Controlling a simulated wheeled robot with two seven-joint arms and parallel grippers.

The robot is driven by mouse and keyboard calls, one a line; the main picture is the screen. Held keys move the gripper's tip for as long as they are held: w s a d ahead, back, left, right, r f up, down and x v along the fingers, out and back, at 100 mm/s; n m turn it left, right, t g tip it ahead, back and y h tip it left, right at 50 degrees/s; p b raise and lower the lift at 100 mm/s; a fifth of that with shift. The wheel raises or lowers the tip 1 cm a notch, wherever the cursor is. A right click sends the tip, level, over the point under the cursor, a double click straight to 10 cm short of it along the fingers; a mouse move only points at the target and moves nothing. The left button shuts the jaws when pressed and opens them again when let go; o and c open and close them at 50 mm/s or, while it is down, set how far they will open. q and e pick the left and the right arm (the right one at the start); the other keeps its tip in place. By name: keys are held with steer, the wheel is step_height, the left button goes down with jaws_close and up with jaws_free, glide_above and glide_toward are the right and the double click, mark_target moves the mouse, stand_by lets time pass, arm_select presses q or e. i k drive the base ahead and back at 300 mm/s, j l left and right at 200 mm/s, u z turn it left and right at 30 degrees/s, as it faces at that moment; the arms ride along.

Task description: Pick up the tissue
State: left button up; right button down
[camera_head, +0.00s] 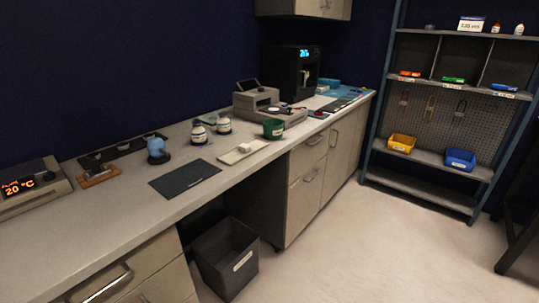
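I cannot pick out a tissue for certain. A small white lump (244,147) sits on a pale flat tray (230,156) near the front edge of the counter; it is too small to tell what it is. The dark grey bin (226,261) stands on the floor in the gap under the counter, and its inside is dark. Neither of my grippers is in view.
The long counter (110,200) carries a dark mat (184,178), white bottles (199,134), a green cup (273,128), a printer-like device (262,103) and a temperature display (25,187). A shelf rack (430,160) holds yellow and blue bins. The floor (350,240) is clear.

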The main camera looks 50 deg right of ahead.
mark_target(244, 147)
steer(key=z, duration=1.4)
